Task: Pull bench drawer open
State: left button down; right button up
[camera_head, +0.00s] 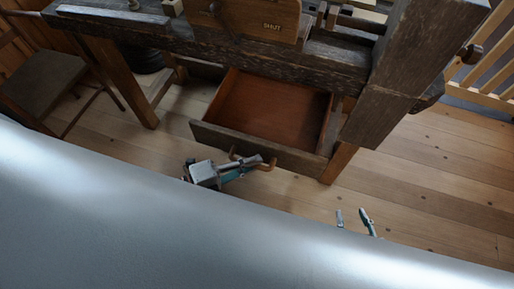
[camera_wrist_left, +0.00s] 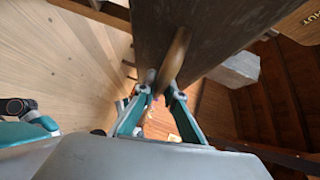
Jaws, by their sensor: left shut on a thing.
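The bench drawer (camera_head: 270,108) stands pulled out from under the dark wooden bench (camera_head: 300,58), and its reddish-brown inside shows empty. Its front panel (camera_head: 222,137) carries a curved wooden handle (camera_head: 268,164), which also shows in the left wrist view (camera_wrist_left: 178,56). My left gripper (camera_head: 245,162) is at the drawer front, shut on the handle. In the left wrist view its fingertips (camera_wrist_left: 162,87) sit on both sides of the handle. My right gripper (camera_head: 354,218) is apart from the drawer, lower right, with its fingers spread and nothing between them.
A bench leg (camera_head: 340,163) stands just right of the drawer. A chair (camera_head: 45,82) is at the left, and a slatted wooden rail (camera_head: 490,62) at the upper right. The plank floor (camera_head: 430,180) in front and to the right is clear.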

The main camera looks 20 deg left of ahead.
pick_arm(q)
jog(key=shift+s, duration=0.6)
pick_arm(e)
jog(key=shift+w+r, duration=0.1)
jog(key=shift+w, duration=0.1)
jog(key=shift+w+d+r, duration=0.1)
jog(key=shift+w, duration=0.05)
pick_arm(q)
jog(key=c, duration=2.1)
grip_release()
pick_arm(e)
jog(key=shift+w, duration=0.1)
pick_arm(q)
jog(key=v, duration=1.2)
jog(key=shift+s, duration=0.1)
